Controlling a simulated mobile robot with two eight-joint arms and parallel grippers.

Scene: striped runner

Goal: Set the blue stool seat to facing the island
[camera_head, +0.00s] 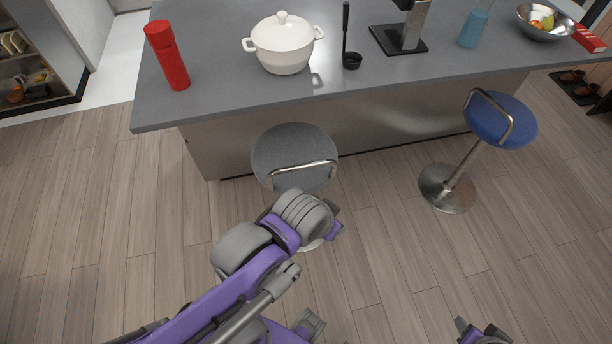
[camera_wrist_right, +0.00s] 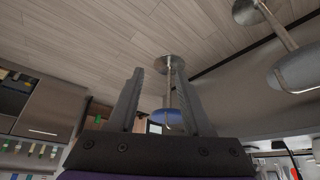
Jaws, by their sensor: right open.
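The blue stool seat (camera_head: 508,125) stands at the right of the head view, beside the island (camera_head: 350,100), on a metal post and round base. In the right wrist view, which is upside down, the blue seat (camera_wrist_right: 168,116) shows beyond and between the jaws. My right gripper (camera_head: 478,330) is at the bottom of the head view, well short of the stool; its fingers (camera_wrist_right: 160,85) are apart and empty. My left arm (camera_head: 255,270) crosses the lower left; its jaw state is unclear.
A grey stool (camera_head: 292,150) stands at the island, left of the blue one, partly hidden by my left arm. A red bottle (camera_head: 168,58), white pot (camera_head: 282,45) and steel bowl (camera_head: 540,28) are on the counter. The floor before the blue stool is clear.

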